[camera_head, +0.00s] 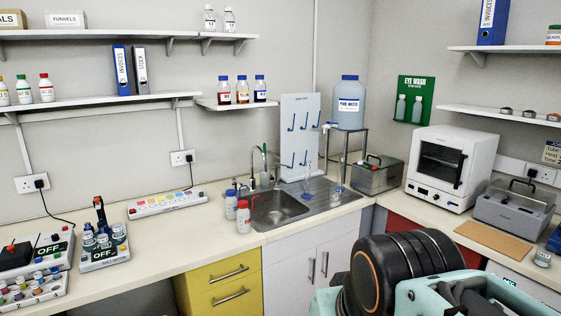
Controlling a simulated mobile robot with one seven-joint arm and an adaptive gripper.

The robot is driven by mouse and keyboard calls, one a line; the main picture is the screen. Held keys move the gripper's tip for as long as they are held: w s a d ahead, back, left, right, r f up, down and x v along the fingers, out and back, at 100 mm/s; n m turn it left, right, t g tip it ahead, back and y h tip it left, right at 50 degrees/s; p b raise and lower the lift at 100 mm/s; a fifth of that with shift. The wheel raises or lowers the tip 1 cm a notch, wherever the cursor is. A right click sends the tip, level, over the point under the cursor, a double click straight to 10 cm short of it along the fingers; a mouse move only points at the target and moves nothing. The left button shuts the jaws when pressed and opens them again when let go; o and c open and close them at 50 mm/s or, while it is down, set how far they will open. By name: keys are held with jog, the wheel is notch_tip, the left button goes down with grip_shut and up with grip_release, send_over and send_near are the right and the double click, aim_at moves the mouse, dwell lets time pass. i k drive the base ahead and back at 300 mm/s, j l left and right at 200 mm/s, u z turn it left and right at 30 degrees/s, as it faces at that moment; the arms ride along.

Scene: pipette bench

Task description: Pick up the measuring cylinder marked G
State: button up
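A slim clear glass vessel (339,176) stands upright on the drainboard right of the sink and looks like a measuring cylinder. Another faint clear vessel (308,178) seems to stand left of it, in front of the white peg board. Both are too small and see-through to read any mark, so I cannot tell which bears the G. Part of my arm, black and teal, fills the lower right. No gripper fingers show, and my arm hides part of the counter front and lower cupboards.
The steel sink (279,209) with its tap lies left of the drainboard (326,197). Red-capped and blue-capped bottles (243,216) stand at its left edge. A water carboy (349,104) on a stand and a grey bath (377,176) are behind and right. A white oven (449,168) stands farther right.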

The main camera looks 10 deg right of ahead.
aim_at(306, 195)
jog(key=i+l+z, duration=0.1)
jog(key=l, duration=0.25)
jog(key=i+l, duration=0.25)
jog(key=i+l+z, duration=0.15)
jog(key=l, duration=0.3)
jog(key=i, duration=0.05)
